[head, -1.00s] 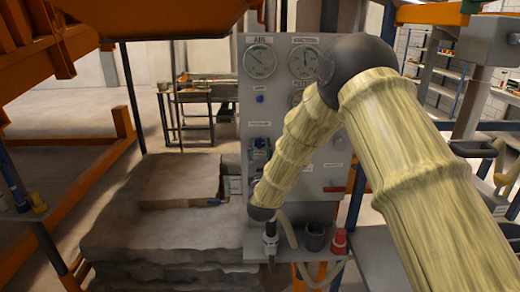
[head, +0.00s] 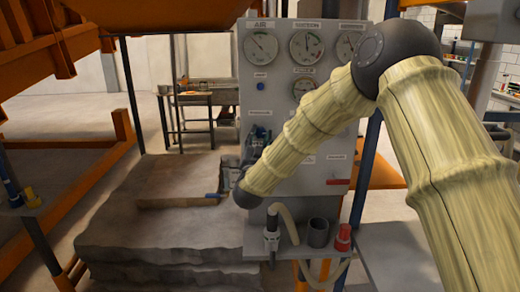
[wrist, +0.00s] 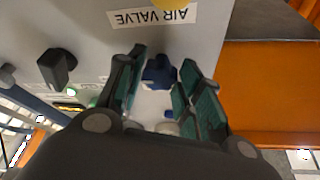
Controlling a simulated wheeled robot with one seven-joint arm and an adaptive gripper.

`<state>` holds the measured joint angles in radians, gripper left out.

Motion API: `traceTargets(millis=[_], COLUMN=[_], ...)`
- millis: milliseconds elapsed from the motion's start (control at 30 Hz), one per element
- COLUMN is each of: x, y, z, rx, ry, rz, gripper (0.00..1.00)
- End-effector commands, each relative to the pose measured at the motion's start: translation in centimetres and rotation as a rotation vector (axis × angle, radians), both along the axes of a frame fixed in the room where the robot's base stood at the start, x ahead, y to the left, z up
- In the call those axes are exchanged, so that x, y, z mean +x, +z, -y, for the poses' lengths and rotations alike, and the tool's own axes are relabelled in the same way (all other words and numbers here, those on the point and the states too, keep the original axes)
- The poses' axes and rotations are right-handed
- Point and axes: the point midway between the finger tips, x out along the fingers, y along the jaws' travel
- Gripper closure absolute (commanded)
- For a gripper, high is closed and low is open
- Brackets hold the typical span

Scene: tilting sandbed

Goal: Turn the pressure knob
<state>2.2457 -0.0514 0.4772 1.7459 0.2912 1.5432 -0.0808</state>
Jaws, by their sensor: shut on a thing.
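A blue knob (wrist: 157,72) sits on the grey control panel (head: 345,110). In the wrist view it lies between the fingertips of my gripper (wrist: 163,62), whose teal-padded fingers are shut on it. In the head view my gripper (head: 257,140) is small and dark at the panel's left side, and my own wrist and arm partly cover the panel. The knob's own label is not readable. An upside-down AIR VALVE label (wrist: 153,16) shows beyond the knob in the wrist view, beside a partly cut-off yellow part (wrist: 170,3).
Several gauges (head: 306,46) line the panel's top. A black knob (wrist: 56,67) stands to the left in the wrist view. A red-topped part (head: 343,238) and a hose (head: 290,222) sit on the ledge below. The sandbed (head: 150,220) is left of the panel.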

Motion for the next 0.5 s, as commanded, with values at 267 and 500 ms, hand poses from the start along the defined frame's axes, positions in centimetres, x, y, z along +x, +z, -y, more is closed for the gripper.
traceTargets(millis=[267, 500], x=[0.04, 0.0], y=[-0.5, -0.32], z=[-0.13, -0.35], rx=[0.256, 0.484], ry=[-0.002, 0.0], rz=[-0.007, -0.017], gripper=[0.88, 0.88])
